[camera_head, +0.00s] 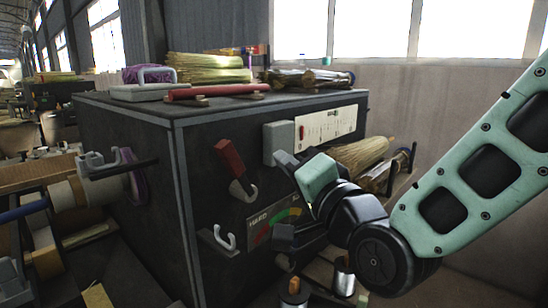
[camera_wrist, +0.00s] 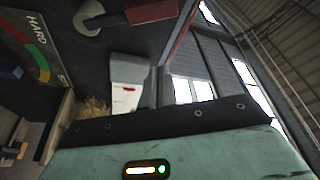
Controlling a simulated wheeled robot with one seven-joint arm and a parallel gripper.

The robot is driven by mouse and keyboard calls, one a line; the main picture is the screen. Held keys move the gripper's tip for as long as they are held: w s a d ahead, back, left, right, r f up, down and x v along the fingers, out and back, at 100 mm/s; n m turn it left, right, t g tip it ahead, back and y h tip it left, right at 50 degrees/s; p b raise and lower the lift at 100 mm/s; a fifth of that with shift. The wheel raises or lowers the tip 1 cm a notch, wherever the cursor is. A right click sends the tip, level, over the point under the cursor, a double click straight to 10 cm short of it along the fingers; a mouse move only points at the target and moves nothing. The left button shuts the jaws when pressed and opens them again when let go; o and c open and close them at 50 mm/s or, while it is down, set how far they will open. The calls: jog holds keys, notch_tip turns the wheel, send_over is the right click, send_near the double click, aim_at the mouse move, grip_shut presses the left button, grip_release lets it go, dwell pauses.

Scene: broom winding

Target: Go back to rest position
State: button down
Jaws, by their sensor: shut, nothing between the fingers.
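My gripper (camera_head: 292,166) is in front of the right part of the dark machine cabinet's front face (camera_head: 205,275), near the white label. It is shut and holds nothing. My teal arm reaches in from the right edge of the head view. In the wrist view my teal wrist housing fills the bottom, and the fingertips are hard to make out. The cabinet has a red-handled lever (camera_head: 229,158), which also shows in the wrist view (camera_wrist: 150,11). Below it are a white hook (camera_head: 225,238) and a coloured gauge (camera_head: 262,226) marked HARD, partly hidden by my wrist.
Straw bundles (camera_head: 205,68) and a red bar (camera_head: 218,90) lie on the cabinet top. A straw bundle (camera_head: 362,152) sits behind my wrist. Wire spools (camera_head: 344,277) stand below it. A clamp on a shaft (camera_head: 112,165) juts from the cabinet's left side. The wall at right is bare.

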jog(key=shift+s+d+f, duration=0.1)
jog(key=shift+s+d, duration=0.2)
jog(key=shift+s, duration=0.1)
jog(key=s+f+n+g+h+p, duration=0.3)
jog(key=s+f+n+g+p, duration=0.1)
jog(key=f+n+g, duration=0.15)
jog(key=s+d+f+n+g+h+p, duration=0.2)
jog(key=s+d+n+g+h+p, duration=0.4)
jog(key=s+d+g, duration=0.5)
jog(key=s+d+n+h, duration=0.1)
jog(key=s+d, duration=0.2)
jog(key=s, duration=0.3)
jog(key=shift+s+d+f+h, duration=0.3)
jog(key=shift+f+h, duration=0.05)
jog(key=shift+h, duration=0.05)
